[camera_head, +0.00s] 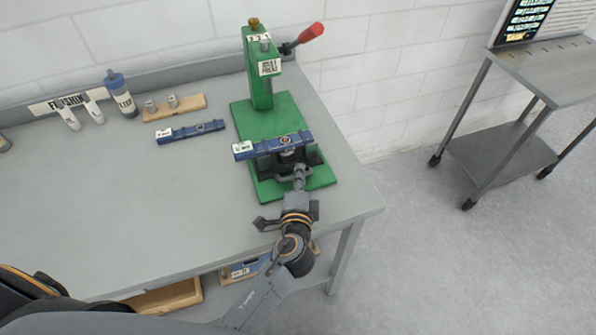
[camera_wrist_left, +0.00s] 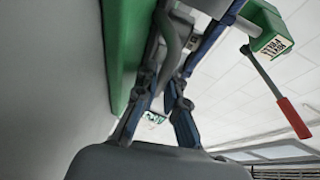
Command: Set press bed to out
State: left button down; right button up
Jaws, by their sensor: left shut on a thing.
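The green arbor press (camera_head: 262,85) stands at the right end of the bench, with a red-knobbed lever (camera_head: 310,32) at its top. The dark press bed (camera_head: 315,159) sits at the front part of the green base, with a blue bar-shaped part (camera_head: 265,147) lying across it. My left gripper (camera_head: 299,172) is at the front of the bed, shut on the grey bed handle (camera_head: 283,177). In the left wrist view, the curved grey handle (camera_wrist_left: 170,45) lies between the fingers of the left gripper (camera_wrist_left: 165,85). My right gripper is not in view.
Another blue bar (camera_head: 190,132) lies left of the press. Behind it are a wooden block with metal cylinders (camera_head: 175,106) and a blue-capped bottle (camera_head: 121,94). The bench's left middle is clear. A metal cart (camera_head: 545,75) stands apart at right.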

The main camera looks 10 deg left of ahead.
pick_arm(q)
jog(key=c, duration=1.8)
grip_release()
jog(key=shift+s+d+f, duration=0.1)
jog(key=shift+d+f, duration=0.05)
jog(key=shift+f, duration=0.05)
jog(key=shift+o, duration=0.6)
jog(key=shift+r, duration=0.15)
jog(key=shift+s, duration=0.1)
jog(key=shift+s+d, duration=0.1)
jog(key=shift+s, duration=0.15)
jog(key=v, duration=1.1)
jog(key=shift+s+d+r, duration=0.1)
jog(key=shift+s+r, duration=0.1)
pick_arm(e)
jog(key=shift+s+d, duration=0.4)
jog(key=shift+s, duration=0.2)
pick_arm(q)
jog(key=shift+f, duration=0.1)
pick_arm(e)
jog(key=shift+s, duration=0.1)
